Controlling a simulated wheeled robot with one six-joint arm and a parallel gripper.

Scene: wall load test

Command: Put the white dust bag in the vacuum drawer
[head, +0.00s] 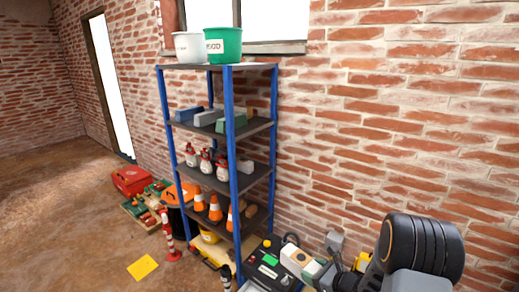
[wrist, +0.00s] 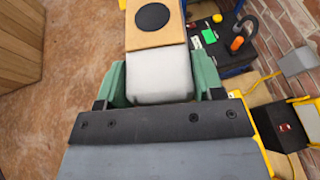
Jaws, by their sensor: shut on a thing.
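The white dust bag (wrist: 160,75) is held between the two green fingers of my gripper (wrist: 158,84) in the wrist view. Its tan collar (wrist: 155,38) with a black round opening points away from the gripper. In the head view the bag (head: 296,260) shows at the lower right, in front of my gripper (head: 318,270). A black machine (head: 265,266) with a green label, probably the vacuum, stands just left of the bag. It also shows at the upper right of the wrist view (wrist: 209,52). I cannot make out its drawer clearly.
A blue-framed shelf (head: 231,150) with buckets, bottles and cones stands behind the machine. A brick wall (head: 400,130) runs along the right. A yellow sheet (head: 143,267) lies on the floor, with a striped red-and-white post (head: 166,238) near it. Open floor lies at left.

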